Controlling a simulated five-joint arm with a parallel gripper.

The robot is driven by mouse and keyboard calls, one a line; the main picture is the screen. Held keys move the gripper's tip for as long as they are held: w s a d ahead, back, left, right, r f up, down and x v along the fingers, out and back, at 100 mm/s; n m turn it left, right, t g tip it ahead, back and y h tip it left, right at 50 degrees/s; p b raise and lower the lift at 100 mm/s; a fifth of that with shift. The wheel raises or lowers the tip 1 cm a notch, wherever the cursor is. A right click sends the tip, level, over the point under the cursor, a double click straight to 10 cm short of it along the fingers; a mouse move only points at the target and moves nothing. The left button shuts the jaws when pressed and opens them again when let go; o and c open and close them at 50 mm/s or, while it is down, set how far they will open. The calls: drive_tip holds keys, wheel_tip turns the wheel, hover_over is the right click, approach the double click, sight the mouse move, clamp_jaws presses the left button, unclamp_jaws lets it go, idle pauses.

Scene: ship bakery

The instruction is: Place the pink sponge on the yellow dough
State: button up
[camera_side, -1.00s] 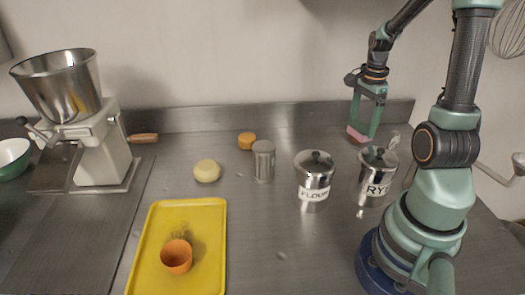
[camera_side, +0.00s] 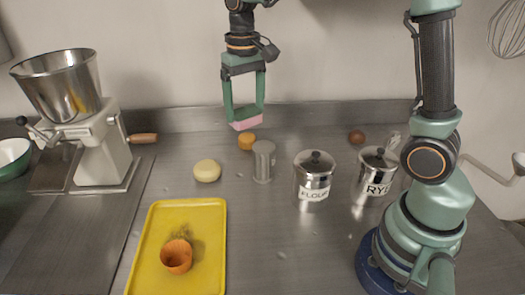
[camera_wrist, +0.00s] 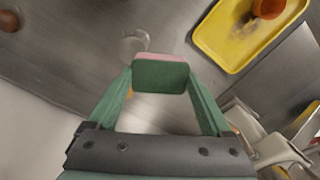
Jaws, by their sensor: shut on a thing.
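The pink sponge (camera_side: 245,124) is held in my gripper (camera_side: 244,118), up in the air in front of the back wall in the side view. My gripper is shut on it and points down. In the wrist view, the sponge (camera_wrist: 160,57) shows a pink edge and a green face between my fingers (camera_wrist: 160,80). The yellow dough (camera_side: 207,171) is a pale round lump on the steel counter, to the left of and lower than the sponge in the side view. I cannot make out the dough in the wrist view.
An orange round piece (camera_side: 247,141) and a metal shaker (camera_side: 263,161) stand near the dough. The flour canister (camera_side: 313,177) and rye canister (camera_side: 377,177) are to the right. A yellow tray (camera_side: 143,248) with an orange cup (camera_side: 176,257) lies in front. A mill (camera_side: 100,147) stands left.

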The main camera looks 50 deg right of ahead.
sight(207, 164)
drive_tip(key=shift+w+a+r+m, duration=1.05)
drive_tip(key=shift+w+m, duration=0.5)
drive_tip(key=shift+w, duration=1.5)
drive_tip(key=shift+w+a+r+m, duration=0.95)
drive_tip(key=shift+w+m, duration=0.6)
drive_tip(key=shift+w, duration=1.45)
wheel_tip(207, 164, down, 20)
drive_tip(key=shift+r, duration=0.1)
